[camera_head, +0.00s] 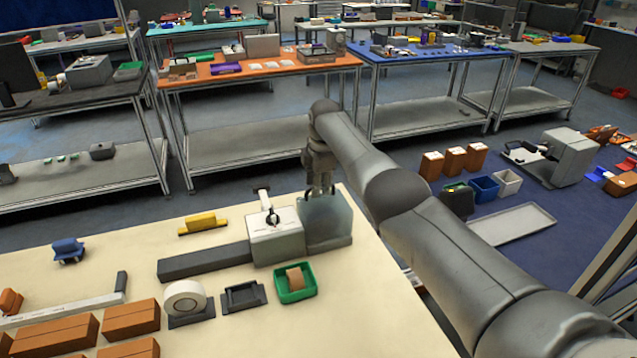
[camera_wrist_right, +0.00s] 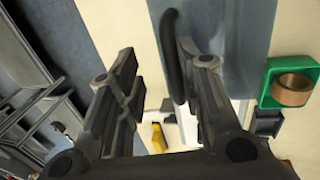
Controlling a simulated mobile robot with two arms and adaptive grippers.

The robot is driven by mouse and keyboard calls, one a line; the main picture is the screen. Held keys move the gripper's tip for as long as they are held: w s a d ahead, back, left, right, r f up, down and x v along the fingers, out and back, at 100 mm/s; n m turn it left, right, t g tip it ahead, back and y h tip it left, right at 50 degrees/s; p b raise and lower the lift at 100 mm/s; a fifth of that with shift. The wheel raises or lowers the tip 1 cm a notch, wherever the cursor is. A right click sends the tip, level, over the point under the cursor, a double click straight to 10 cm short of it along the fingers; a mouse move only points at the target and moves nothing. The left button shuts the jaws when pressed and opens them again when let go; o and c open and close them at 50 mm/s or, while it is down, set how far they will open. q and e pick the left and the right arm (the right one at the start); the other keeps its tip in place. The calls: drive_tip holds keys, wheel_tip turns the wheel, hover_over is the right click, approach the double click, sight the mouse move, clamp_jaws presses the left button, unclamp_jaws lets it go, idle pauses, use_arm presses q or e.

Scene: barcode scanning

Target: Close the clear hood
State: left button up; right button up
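The clear hood (camera_head: 327,222) is a see-through bluish panel. It stands at the right end of the white machine (camera_head: 276,236) on the cream table. My right gripper (camera_head: 320,190) points down at the hood's top edge and partly covers it. In the right wrist view, the fingers (camera_wrist_right: 156,55) are apart. A dark curved bar (camera_wrist_right: 172,55), which looks like part of the hood, shows between the fingertips, closer to the right-hand finger. I cannot tell whether they touch. A grey-blue surface (camera_wrist_right: 242,40) lies beside it. My left gripper is out of view.
A long dark conveyor (camera_head: 205,262) extends left from the machine. A yellow tool (camera_head: 202,223) lies behind. The table's right front is clear.

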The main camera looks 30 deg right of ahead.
drive_tip(key=shift+f, duration=0.1)
drive_tip(key=v, duration=1.2)
idle(0.4)
